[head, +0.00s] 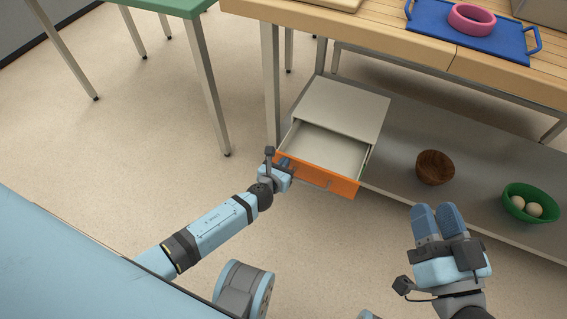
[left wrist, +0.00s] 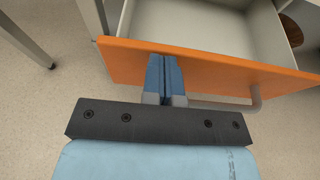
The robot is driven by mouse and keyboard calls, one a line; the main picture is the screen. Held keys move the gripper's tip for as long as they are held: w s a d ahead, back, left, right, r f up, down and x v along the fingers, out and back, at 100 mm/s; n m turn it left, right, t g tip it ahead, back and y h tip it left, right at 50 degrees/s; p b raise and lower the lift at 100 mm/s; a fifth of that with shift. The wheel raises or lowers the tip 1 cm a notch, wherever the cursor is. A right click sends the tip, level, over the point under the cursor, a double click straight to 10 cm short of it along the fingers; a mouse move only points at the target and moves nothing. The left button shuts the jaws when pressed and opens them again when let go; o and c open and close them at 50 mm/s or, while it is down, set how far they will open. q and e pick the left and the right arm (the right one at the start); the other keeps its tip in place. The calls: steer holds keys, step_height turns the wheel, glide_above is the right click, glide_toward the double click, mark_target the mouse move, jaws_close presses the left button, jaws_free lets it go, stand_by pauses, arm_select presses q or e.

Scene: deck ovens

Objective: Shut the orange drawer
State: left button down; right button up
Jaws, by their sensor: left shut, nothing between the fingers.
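The orange drawer front (head: 340,186) belongs to a grey drawer unit (head: 342,105) under the wooden table. The drawer stands open, and its empty grey inside shows. My left gripper (head: 286,164) is at the left end of the orange front.
A grey lower shelf (head: 400,125) carries a brown bowl (head: 435,168) and a green bowl (head: 530,203) with pale balls. A green table (head: 165,6) stands at upper left. Floor before the drawer is clear.

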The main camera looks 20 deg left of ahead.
steer(key=shift+s, duration=0.1)
arm_select(q)
steer(key=w, duration=0.7)
steer(key=shift+w+d, duration=0.1)
steer(key=shift+w, duration=0.1)
steer(key=w+b, duration=0.1)
steer(key=w, duration=0.6)
steer(key=shift+w+d+f+b, duration=0.1)
steer(key=shift+w+d+b, duration=0.05)
steer(key=shift+w+b, duration=0.2)
steer(key=shift+w, duration=0.2)
steer(key=shift+w+r, duration=0.15)
steer(key=shift+r, duration=0.2)
arm_select(e)
step_height(320, 180, down, 2)
steer(key=shift+a+f+g, duration=0.15)
steer(key=shift+g, duration=0.25)
